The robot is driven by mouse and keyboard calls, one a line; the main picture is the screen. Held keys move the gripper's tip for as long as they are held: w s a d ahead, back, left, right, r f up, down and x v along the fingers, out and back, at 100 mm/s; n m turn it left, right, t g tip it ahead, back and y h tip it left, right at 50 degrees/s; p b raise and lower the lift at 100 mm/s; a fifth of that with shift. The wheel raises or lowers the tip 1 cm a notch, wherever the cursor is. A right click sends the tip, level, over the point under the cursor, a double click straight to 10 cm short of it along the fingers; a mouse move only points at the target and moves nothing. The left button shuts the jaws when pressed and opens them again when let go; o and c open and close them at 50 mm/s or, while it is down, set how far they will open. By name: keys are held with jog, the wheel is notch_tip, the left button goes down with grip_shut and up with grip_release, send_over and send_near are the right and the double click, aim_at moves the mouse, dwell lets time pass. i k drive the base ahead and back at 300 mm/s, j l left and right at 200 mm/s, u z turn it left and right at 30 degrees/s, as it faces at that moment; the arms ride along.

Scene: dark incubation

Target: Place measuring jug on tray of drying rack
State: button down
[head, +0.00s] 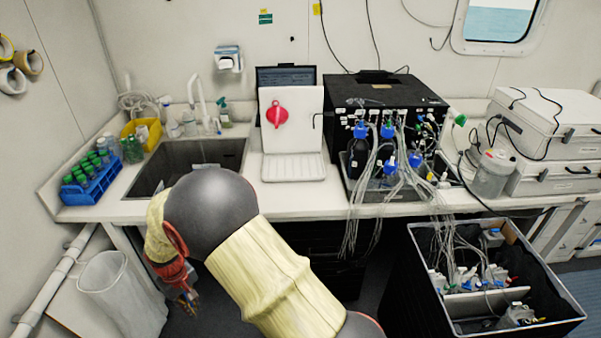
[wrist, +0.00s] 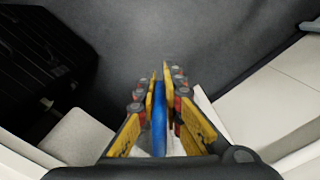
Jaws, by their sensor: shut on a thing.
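My gripper (wrist: 161,72) is shut on a thin blue piece (wrist: 159,125) in the wrist view. A pale, whitish part shows just below and beside it. Most of the held thing is hidden by the fingers, so I cannot tell for sure that it is the measuring jug. In the head view my gripper (head: 187,296) hangs low in front of the counter, beside the bin, and what it holds is hidden there. The white drying rack (head: 303,106) stands upright on the counter with a red funnel (head: 277,114) on it. Its ribbed tray (head: 293,167) is at its foot and looks empty.
A sink (head: 190,163) is left of the rack, with a blue tube rack (head: 91,182) further left. A black instrument (head: 385,93) with bottles and tubing is right of it. A clear vessel (head: 492,174) stands far right. A translucent bin (head: 122,292) is below.

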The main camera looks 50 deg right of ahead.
aim_at(306, 170)
jog(key=k+z, duration=0.1)
jog(key=z, duration=1.5)
